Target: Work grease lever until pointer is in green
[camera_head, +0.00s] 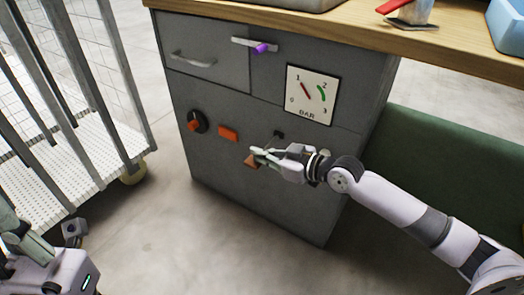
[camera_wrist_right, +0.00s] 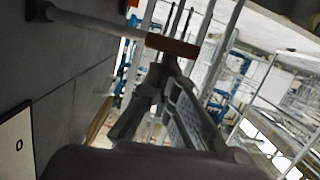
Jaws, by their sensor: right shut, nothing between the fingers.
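The grease lever's orange-brown grip (camera_head: 251,161) stands out from the grey cabinet front, below a dark pivot (camera_head: 278,135). In the right wrist view the grip (camera_wrist_right: 172,45) sits at the end of a pale rod (camera_wrist_right: 88,22) that comes from the cabinet. My right gripper (camera_head: 260,152) is shut and empty, with its fingertips right at the grip; I cannot tell whether they touch it. The square white gauge (camera_head: 322,90) reads 0 to 3 BAR. Its dark red pointer (camera_head: 305,90) points up-left near 1, outside the green arc (camera_head: 322,93).
The cabinet also bears a dark knob with an orange mark (camera_head: 196,122), an orange button (camera_head: 228,134) and drawer handles (camera_head: 193,60). A wire cart (camera_head: 100,135) stands at left. A green surface (camera_head: 440,165) lies at right. Part of my left arm shows at lower left.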

